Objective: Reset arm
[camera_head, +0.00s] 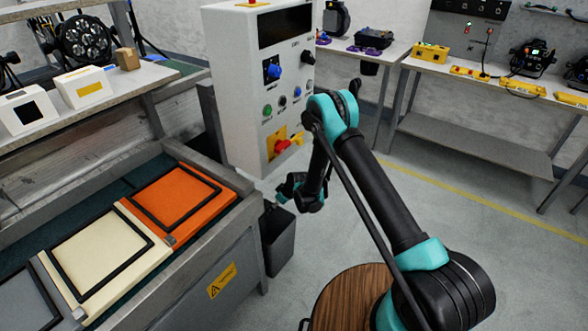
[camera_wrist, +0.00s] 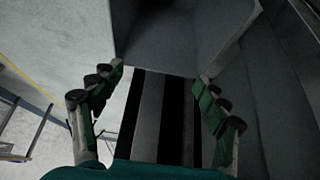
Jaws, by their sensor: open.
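My gripper (camera_wrist: 160,90) is open in the wrist view, with its two green-padded fingers wide apart and nothing between them. In the head view my black and teal arm reaches forward from the lower right, and its end (camera_head: 300,192) hangs in front of the control cabinet, near the end of the workbench. The fingertips are too small to make out there. A dark grey bin (camera_head: 278,238) stands on the floor just below the arm's end. In the wrist view a grey, box-like surface (camera_wrist: 185,40) lies beyond the fingers.
A white control cabinet (camera_head: 232,95) with knobs and buttons stands behind my arm's end. A workbench on the left holds an orange panel (camera_head: 180,202), a cream panel (camera_head: 108,255) and a grey panel (camera_head: 25,300). A round wooden stool (camera_head: 350,295) stands below my arm. The floor at right is clear.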

